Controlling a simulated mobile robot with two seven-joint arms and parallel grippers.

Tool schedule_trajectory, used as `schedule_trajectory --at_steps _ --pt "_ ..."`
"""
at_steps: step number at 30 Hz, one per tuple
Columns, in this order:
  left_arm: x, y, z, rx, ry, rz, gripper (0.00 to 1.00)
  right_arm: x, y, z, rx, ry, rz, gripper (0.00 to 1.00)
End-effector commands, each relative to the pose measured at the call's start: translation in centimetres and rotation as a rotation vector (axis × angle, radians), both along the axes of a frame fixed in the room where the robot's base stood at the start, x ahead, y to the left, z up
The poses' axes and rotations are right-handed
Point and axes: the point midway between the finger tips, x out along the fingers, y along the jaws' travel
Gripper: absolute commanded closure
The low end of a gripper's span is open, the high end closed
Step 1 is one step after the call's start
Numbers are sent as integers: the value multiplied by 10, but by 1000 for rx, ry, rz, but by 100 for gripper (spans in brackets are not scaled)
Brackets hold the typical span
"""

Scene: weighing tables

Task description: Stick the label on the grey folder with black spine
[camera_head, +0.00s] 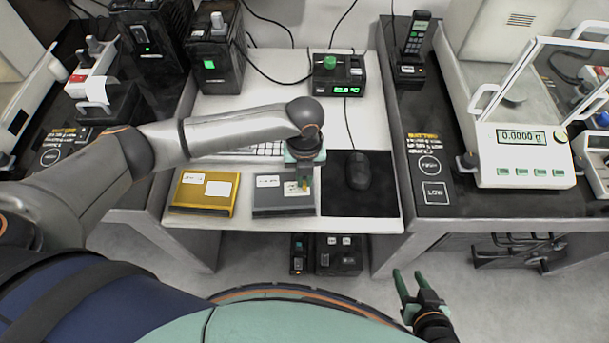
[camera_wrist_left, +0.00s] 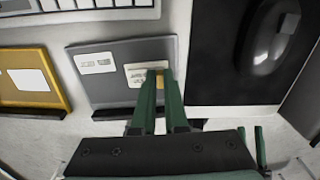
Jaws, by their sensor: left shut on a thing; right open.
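The grey folder with black spine (camera_head: 270,202) lies on the white table, and it fills the middle of the left wrist view (camera_wrist_left: 108,88). It has a printed white sticker near its upper left corner. My left gripper (camera_head: 304,184) points down over the folder's right part. In the left wrist view its green fingers (camera_wrist_left: 160,82) are shut on the label (camera_wrist_left: 134,72), a small pale printed piece with a yellowish part between the tips. I cannot tell whether the label touches the folder. My right gripper (camera_head: 420,292) is open and empty, low in front of the table.
A yellow folder (camera_head: 203,205) with white stickers lies left of the grey one. A mouse (camera_head: 359,170) on a black mat (camera_head: 345,205) is to the right. A keyboard (camera_head: 262,149) lies behind, partly hidden by my arm. A balance (camera_head: 522,160) stands on the right table.

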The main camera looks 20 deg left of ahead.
Motion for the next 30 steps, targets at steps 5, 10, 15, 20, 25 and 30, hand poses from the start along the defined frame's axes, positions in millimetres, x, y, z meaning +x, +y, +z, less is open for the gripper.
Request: schedule_trajectory --at_steps 5,10,15,20,25,30 --pt "0 0 0 0 0 0 100 0 0 1 0 -2 0 50" --pt "0 0 -1 0 0 0 100 0 0 1 0 -2 0 50" --pt "0 0 -2 0 1 0 100 0 0 0 0 -2 0 50" --pt "0 0 -4 1 1 0 100 0 0 0 0 -2 0 50" --pt "0 0 -5 1 1 0 100 0 0 0 0 -1 0 50" --pt "0 0 -5 1 1 0 100 0 0 0 0 -1 0 50"
